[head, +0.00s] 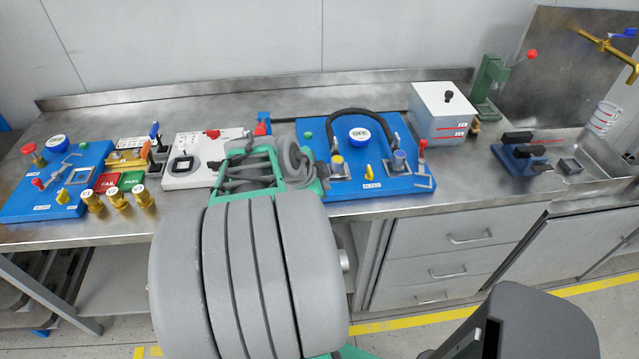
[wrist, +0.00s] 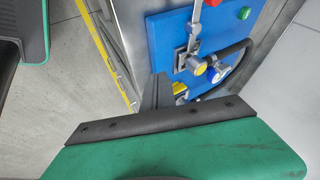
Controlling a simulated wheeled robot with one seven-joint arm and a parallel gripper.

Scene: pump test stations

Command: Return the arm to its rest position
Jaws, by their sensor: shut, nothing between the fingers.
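My gripper (wrist: 161,88) shows in the wrist view as narrow grey fingers beyond a dark strip and a green housing. It is shut and holds nothing. It points toward the blue panel (wrist: 181,28) and the front edge of the steel bench. In the head view my grey and green arm reaches up from the bottom middle to the bench front, and I cannot make out the fingertips there. The same blue panel (head: 376,184), with a black hose and a round gauge, lies just right of the arm's far end.
A white panel (head: 187,179) sits left of my arm, partly behind it. Farther left are brass fittings (head: 117,199) and another blue panel (head: 22,206). A white box (head: 441,115), a green press (head: 489,82) and a sink (head: 610,176) are right. Drawers (head: 440,240) front the bench.

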